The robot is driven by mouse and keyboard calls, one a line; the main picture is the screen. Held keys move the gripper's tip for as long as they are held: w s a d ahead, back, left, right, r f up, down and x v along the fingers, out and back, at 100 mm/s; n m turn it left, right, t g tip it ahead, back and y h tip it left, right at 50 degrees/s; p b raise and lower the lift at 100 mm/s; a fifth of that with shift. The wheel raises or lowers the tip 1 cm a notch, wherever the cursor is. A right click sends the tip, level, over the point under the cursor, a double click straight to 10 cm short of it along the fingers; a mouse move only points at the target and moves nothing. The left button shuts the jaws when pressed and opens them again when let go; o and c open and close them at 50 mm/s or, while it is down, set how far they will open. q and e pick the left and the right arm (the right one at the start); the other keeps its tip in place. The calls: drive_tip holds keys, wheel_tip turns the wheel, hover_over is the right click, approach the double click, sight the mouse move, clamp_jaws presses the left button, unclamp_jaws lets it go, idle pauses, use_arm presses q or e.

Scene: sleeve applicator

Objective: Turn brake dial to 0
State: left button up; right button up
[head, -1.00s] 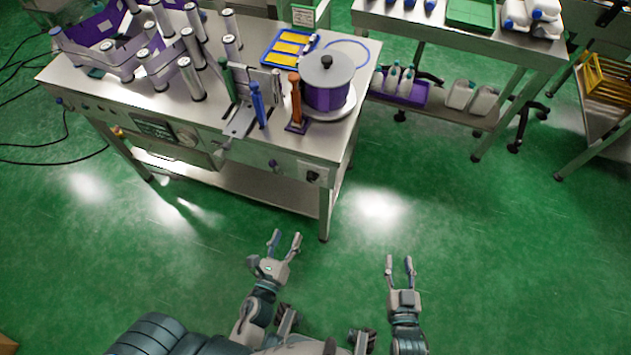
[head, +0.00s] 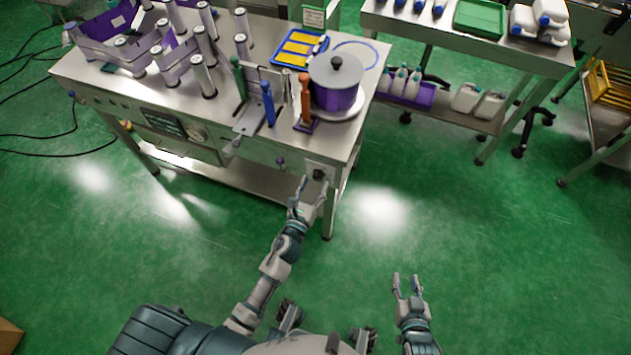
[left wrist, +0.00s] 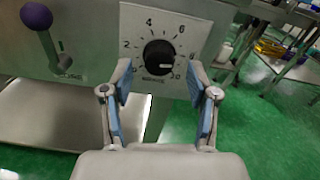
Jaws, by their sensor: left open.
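The brake dial (left wrist: 159,58) is a black round knob on a white numbered plate (left wrist: 183,30) in the left wrist view. Its white pointer mark points right, toward the lower right end of the scale. In the head view the dial (head: 319,173) is small, on the machine's front near the right corner. My left gripper (left wrist: 159,80) is open, its blue-padded fingers reaching to either side of the dial's lower part; I cannot tell whether they touch it. It also shows in the head view (head: 313,187). My right gripper (head: 406,283) is open and empty over the floor.
A purple-knobbed lever (left wrist: 37,17) is left of the dial plate. The machine table (head: 270,165) carries rollers and a lidded purple pot (head: 334,92). A second bench (head: 470,45) stands behind. The green floor in front is clear.

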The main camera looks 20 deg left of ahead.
use_arm(q)
drive_tip(key=shift+w, duration=0.8)
clamp_jaws()
